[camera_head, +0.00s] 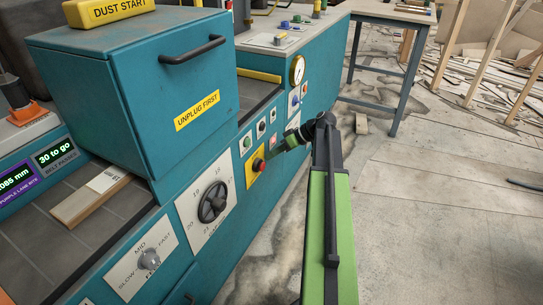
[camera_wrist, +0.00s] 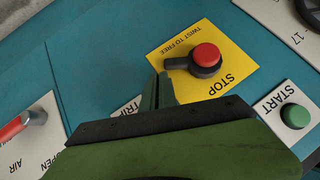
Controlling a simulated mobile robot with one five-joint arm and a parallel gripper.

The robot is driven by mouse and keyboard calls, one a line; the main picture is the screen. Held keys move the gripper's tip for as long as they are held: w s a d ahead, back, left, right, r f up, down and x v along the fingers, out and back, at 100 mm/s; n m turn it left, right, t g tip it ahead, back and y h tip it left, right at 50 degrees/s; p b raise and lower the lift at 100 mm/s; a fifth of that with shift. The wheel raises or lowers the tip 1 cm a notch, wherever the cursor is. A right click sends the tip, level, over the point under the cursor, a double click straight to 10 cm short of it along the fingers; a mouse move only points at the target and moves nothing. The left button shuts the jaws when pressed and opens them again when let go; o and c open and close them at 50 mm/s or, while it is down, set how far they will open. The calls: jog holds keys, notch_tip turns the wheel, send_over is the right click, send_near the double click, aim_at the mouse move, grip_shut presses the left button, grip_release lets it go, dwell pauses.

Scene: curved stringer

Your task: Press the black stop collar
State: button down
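The black stop collar (camera_wrist: 203,70) surrounds the base of a red mushroom button (camera_wrist: 208,54). A short black tab juts from its left side in the wrist view. It sits on a yellow plate (camera_wrist: 226,80) marked STOP and TWIST TO FREE. In the head view the red button (camera_head: 258,164) is on the teal machine front. My gripper (camera_wrist: 159,80) looks shut and empty, its two green fingers side by side. In the wrist view the fingertips lie below and left of the collar, overlapping the plate's lower-left edge; contact cannot be told.
A green START button (camera_wrist: 295,116) is right of the STOP plate. A red-tipped AIR lever (camera_wrist: 18,125) is at the left. A TRIP label (camera_wrist: 128,109) is partly hidden by my gripper. A black dial (camera_head: 212,203) is on the panel. The floor (camera_head: 430,220) at right is open.

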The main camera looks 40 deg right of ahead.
jog(key=d+r, duration=0.1)
jog(key=w+r+p, duration=0.1)
jog(key=r, duration=0.1)
jog(key=shift+w+d, duration=0.15)
jog(key=shift+d, duration=0.2)
jog(key=s+d+r+p, duration=0.3)
jog(key=s+d+p, duration=0.1)
jog(key=d, duration=0.3)
jog(key=shift+s+d+r, duration=0.3)
jog(key=shift+s, duration=0.05)
